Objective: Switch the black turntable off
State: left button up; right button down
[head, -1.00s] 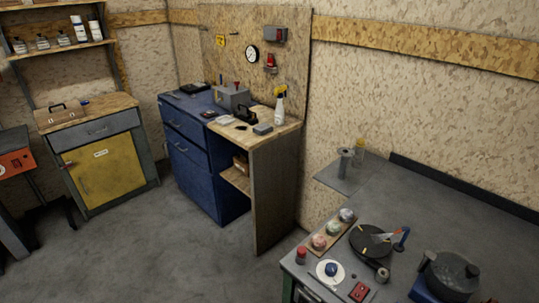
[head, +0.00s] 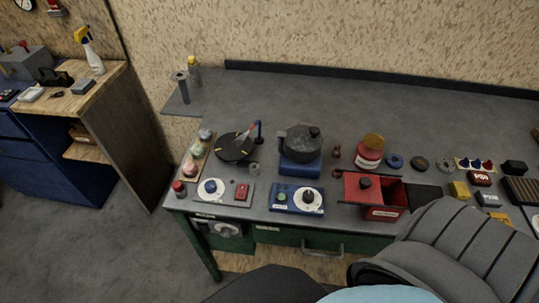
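A flat black disc (head: 233,148) lies on the grey workbench, left of the middle, and looks like the black turntable. An orange-and-grey strip lies across it, and a small blue post (head: 259,133) stands at its right edge. In front of it is a grey plate (head: 222,202) bearing a white dial with a blue knob (head: 211,186) and a red switch block (head: 241,192). I cannot tell the switch's position or which control belongs to the disc. Neither gripper shows in the head view.
On the grey bench (head: 300,88), a dark pot (head: 303,143) stands on a blue base right of the disc. A red box (head: 375,192) stands further right. A dark grey ribbed shape (head: 470,250) covers the lower right. The bench's back strip is clear.

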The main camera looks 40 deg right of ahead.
aim_at(241, 190)
jog(key=z, duration=1.85)
jog(key=k, duration=1.1)
jog(key=u, duration=1.6)
jog(key=i, duration=0.5)
jog(key=u, duration=0.05)
